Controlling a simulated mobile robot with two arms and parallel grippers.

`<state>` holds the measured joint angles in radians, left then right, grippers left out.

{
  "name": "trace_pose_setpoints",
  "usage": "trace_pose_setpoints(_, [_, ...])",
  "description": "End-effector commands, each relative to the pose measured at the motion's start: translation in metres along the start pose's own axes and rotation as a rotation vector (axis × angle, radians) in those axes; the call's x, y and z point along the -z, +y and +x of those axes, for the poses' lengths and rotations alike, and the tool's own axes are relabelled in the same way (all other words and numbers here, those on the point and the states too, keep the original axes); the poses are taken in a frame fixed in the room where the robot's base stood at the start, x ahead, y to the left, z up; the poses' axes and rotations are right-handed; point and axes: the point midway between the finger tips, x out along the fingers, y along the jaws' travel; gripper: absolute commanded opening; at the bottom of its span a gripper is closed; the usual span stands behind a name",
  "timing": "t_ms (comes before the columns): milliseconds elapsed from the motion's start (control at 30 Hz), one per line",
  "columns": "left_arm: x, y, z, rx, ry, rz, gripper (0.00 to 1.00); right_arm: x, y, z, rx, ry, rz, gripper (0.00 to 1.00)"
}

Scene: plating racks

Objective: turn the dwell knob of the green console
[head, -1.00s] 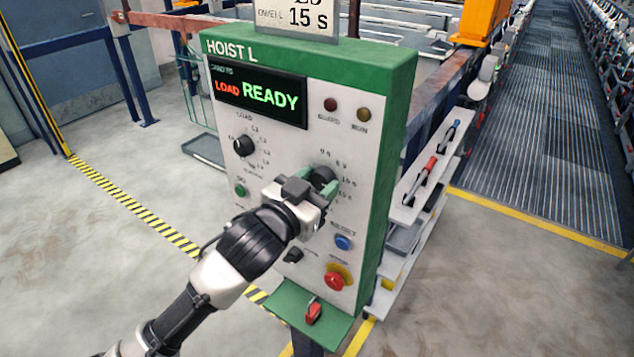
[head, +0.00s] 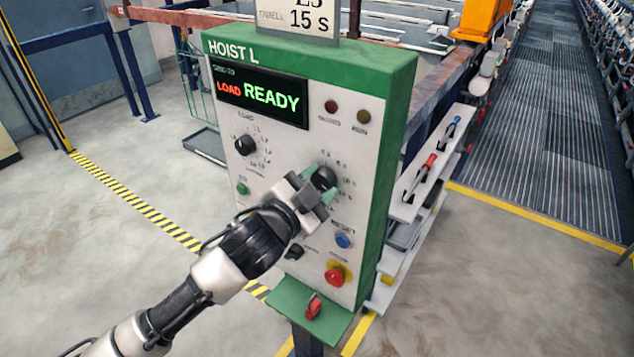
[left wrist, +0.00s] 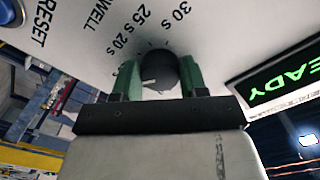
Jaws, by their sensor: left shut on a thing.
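The green console (head: 393,160), marked HOIST L, stands in the middle of the head view. Its display (head: 262,97) reads LOAD READY, and it also shows in the left wrist view (left wrist: 280,80). The black dwell knob (head: 325,177) is on the right half of the white panel. In the left wrist view the knob (left wrist: 160,72) sits between the green fingertips, with 20 s, 25 s and 30 s printed around it. My left gripper (head: 320,186) is shut on the dwell knob; its fingers (left wrist: 158,82) lie on either side of it. My right gripper is not in view.
A black load knob (head: 245,145), a blue reset button (head: 343,241) and a red mushroom button (head: 336,273) are on the same panel. A shelf with tools (head: 428,170) stands right of the console. Open floor lies left.

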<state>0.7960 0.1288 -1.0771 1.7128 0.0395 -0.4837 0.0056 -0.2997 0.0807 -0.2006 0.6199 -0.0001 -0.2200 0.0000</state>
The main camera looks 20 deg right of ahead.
Motion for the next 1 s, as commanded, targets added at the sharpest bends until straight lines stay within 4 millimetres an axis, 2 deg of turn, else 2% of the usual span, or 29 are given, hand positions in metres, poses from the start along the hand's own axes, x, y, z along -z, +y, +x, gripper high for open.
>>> trace_pose_setpoints(333, [0.000, 0.000, 0.000, 0.001, 0.000, 0.003, 0.19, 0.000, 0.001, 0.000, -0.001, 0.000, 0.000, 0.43])
trace_pose_setpoints(367, [0.000, 0.000, 0.000, 0.001, 0.000, 0.003, 0.44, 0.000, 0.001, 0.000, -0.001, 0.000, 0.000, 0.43])
trace_pose_setpoints(500, [0.000, 0.000, 0.000, 0.000, 0.000, 0.003, 0.66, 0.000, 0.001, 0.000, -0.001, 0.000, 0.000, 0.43])
trace_pose_setpoints(533, [0.000, 0.000, 0.000, 0.000, 0.000, 0.002, 0.68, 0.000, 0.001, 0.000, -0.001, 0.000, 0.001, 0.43])
trace_pose_setpoints(833, [0.000, 0.000, -0.002, 0.000, 0.001, 0.002, 0.68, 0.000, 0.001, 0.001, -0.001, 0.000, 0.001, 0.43])
trace_pose_setpoints(1000, [-0.002, 0.002, -0.022, 0.000, 0.001, 0.002, 0.68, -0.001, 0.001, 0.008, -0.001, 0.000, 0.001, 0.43])
